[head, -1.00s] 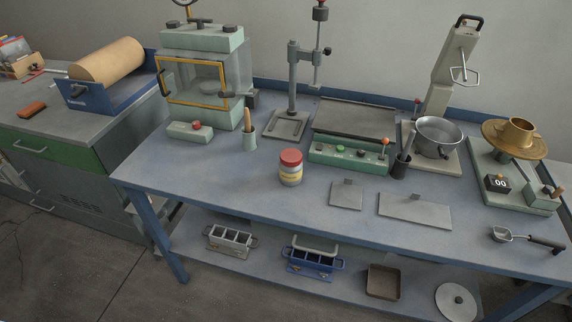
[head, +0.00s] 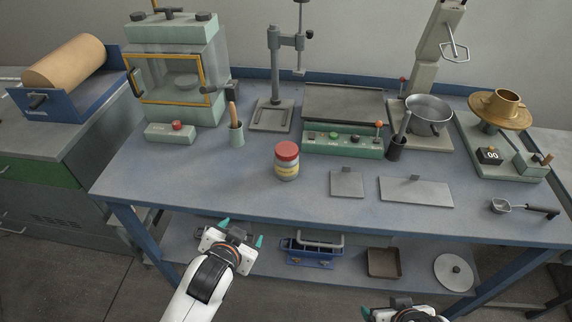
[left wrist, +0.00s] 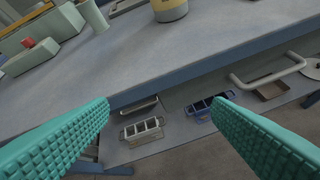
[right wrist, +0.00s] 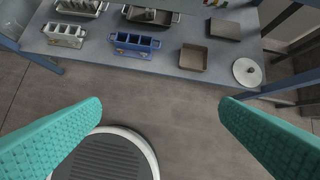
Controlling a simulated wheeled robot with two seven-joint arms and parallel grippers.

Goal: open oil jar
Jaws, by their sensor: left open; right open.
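The oil jar (head: 287,163) stands upright on the blue bench, left of the middle in the head view. It has a red lid (head: 287,150) on top and a yellow label band. Its lower part also shows at the top of the left wrist view (left wrist: 169,9). My left gripper (head: 243,232) is open and empty in front of the bench's front edge, short of the jar and apart from it. My right gripper (right wrist: 160,112) is open and empty, in front of the lower shelf; in the head view only part of it shows at the bottom edge.
Two flat metal plates (head: 415,192) lie right of the jar. A green control box (head: 343,144) and a cup with a wooden handle (head: 236,134) stand behind it. The bench top around the jar is clear. The lower shelf (right wrist: 120,65) holds caddies, a brown tray (right wrist: 193,58) and a round lid (right wrist: 247,72).

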